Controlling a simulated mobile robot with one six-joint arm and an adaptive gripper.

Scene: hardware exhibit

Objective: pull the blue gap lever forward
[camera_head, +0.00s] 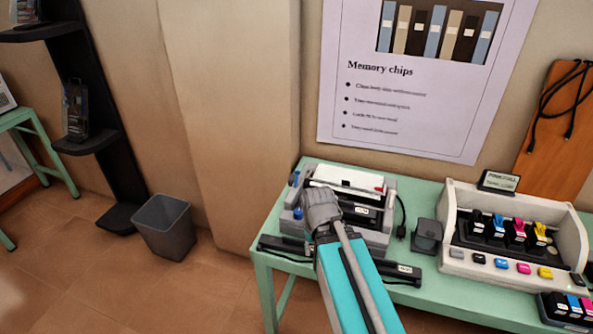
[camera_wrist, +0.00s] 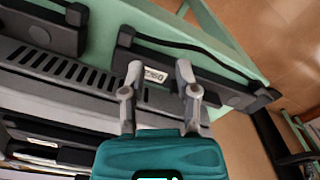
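The grey and white device (camera_head: 350,181) stands at the left end of the green table. Two small blue parts show on its left side: an upright one (camera_head: 295,179) toward the back and a rounded one (camera_head: 298,213) toward the front. I cannot tell which is the gap lever. My gripper (camera_head: 318,199) is over the device's left front, just right of the blue parts, hiding part of the device. In the wrist view, my gripper (camera_wrist: 159,78) has its fingers spread with nothing between them, above the slotted grey casing (camera_wrist: 62,70). No blue part shows there.
Black bars lie along the table's front edge, one with a white label (camera_head: 404,269). A black cable and a dark block (camera_head: 427,236) are right of the device. Farther right is a white cartridge holder (camera_head: 513,263). A grey bin (camera_head: 165,227) stands on the floor left.

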